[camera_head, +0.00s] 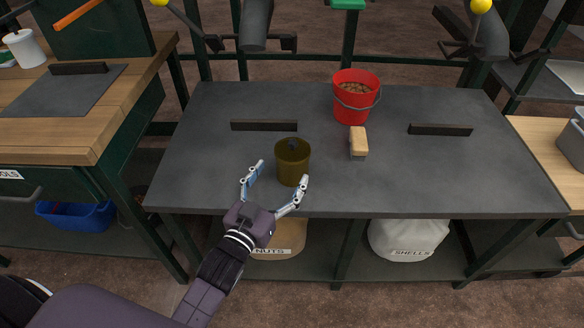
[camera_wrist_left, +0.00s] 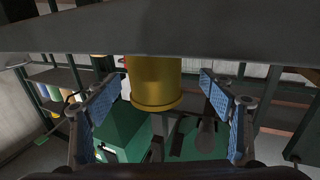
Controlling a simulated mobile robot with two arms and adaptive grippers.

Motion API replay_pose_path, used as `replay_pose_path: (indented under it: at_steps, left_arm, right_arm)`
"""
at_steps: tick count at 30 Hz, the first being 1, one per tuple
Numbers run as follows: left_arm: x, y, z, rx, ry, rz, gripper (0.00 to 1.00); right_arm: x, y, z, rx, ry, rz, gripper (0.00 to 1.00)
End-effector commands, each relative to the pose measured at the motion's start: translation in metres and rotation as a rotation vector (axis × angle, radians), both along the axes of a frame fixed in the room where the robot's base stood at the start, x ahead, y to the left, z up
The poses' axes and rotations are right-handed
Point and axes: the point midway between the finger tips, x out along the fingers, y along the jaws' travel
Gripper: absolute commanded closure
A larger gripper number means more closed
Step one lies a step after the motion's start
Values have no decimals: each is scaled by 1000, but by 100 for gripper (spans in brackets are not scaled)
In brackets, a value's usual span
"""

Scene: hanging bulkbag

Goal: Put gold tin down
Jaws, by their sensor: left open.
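The gold tin (camera_head: 292,165) stands upright near the front edge of the grey-topped table (camera_head: 215,170). Something small and dark shows inside its mouth; I cannot tell what it is. My left gripper (camera_head: 282,173) reaches in from the front, open, with one finger on each side of the tin. In the left wrist view the tin (camera_wrist_left: 155,82) is between the two spread blue finger pads, with a gap on both sides. My right gripper is not in view.
A red bucket (camera_head: 352,104) with brown contents stands at the back. A tan-topped brush or block (camera_head: 358,142) lies in front of it. Dark bars (camera_head: 264,125) (camera_head: 440,130) sit left and right. Sacks stand on the shelf below. The table's right front is clear.

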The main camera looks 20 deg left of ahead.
Motion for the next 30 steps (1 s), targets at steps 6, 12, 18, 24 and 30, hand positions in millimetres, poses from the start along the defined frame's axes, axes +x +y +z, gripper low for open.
replay_pose_path:
  at_steps: [6, 12, 18, 24, 30]
  left_arm:
    - [27, -9, 1, -3, -4, 0, 25]
    - [50, -13, 1, -1, 0, 0, 25]
    - [53, -13, 2, -1, 1, 0, 25]
    - [52, -13, 2, -1, 1, 0, 37]
    - [52, -13, 2, -1, 1, 0, 59]
  right_arm:
    - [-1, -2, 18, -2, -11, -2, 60]
    - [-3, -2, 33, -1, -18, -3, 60]
    - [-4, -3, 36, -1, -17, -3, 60]
    - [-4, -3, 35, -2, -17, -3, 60]
    - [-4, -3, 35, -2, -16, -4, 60]
